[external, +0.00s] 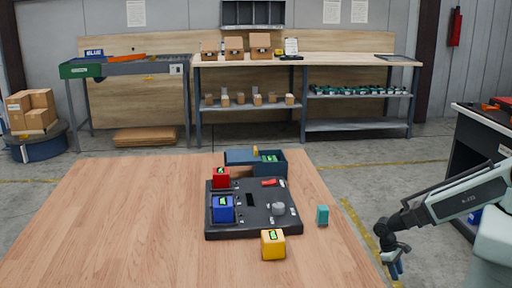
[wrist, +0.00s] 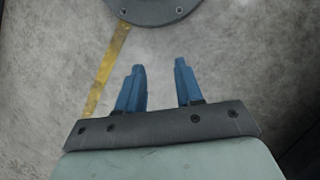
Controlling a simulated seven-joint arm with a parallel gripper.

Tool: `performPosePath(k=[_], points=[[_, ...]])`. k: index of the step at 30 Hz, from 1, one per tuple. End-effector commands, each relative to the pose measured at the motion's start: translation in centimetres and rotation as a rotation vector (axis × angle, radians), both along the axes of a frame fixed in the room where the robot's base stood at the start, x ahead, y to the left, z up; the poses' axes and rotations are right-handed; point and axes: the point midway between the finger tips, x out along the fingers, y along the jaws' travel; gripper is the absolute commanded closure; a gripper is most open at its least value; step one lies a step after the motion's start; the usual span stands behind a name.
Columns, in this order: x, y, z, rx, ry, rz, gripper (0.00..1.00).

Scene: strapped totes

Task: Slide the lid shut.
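A dark blue box (external: 280,170) stands at the far edge of the wooden table. Its blue lid (external: 238,157) is slid to the left and sticks out past the box, leaving the right part open. A small yellow handle (external: 255,151) stands up on the lid. Something teal with a green mark (external: 268,158) shows in the opening. My gripper (external: 397,266) hangs beside the table's right edge, far from the box and pointing down. In the wrist view, my gripper (wrist: 160,68) has its blue fingers apart with nothing between them.
A black panel (external: 252,215) with a knob and a red switch sits in front of the box. A red cube (external: 221,178), blue cube (external: 223,209), yellow cube (external: 273,244) and teal block (external: 322,215) are on or around it. The table's left side is clear.

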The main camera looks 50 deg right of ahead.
Motion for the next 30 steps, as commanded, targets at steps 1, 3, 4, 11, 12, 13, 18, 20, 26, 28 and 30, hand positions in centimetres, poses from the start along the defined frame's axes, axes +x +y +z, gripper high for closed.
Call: performPosePath(k=[1, 3, 4, 11, 12, 13, 18, 20, 26, 28, 30], points=[[2.4, -0.3, 0.3, -0.009, -0.022, -0.012, 0.64], [5.0, -0.6, 1.0, -0.020, -0.047, -0.029, 0.64], [6.1, -0.7, 1.4, -0.025, -0.058, -0.037, 0.64], [14.5, -1.9, 4.8, -0.061, -0.143, -0.096, 0.64], [16.0, -2.2, 5.5, -0.068, -0.157, -0.107, 0.64], [17.1, -2.4, 6.1, -0.072, -0.169, -0.115, 0.64], [23.0, -3.5, 9.8, -0.098, -0.231, -0.161, 0.64], [25.0, -3.9, 11.2, -0.107, -0.254, -0.180, 0.64], [31.5, -5.3, 16.7, -0.133, -0.328, -0.237, 0.64], [33.7, -5.9, 18.8, -0.144, -0.354, -0.259, 0.64], [35.7, -6.4, 21.1, -0.152, -0.379, -0.280, 0.64]])
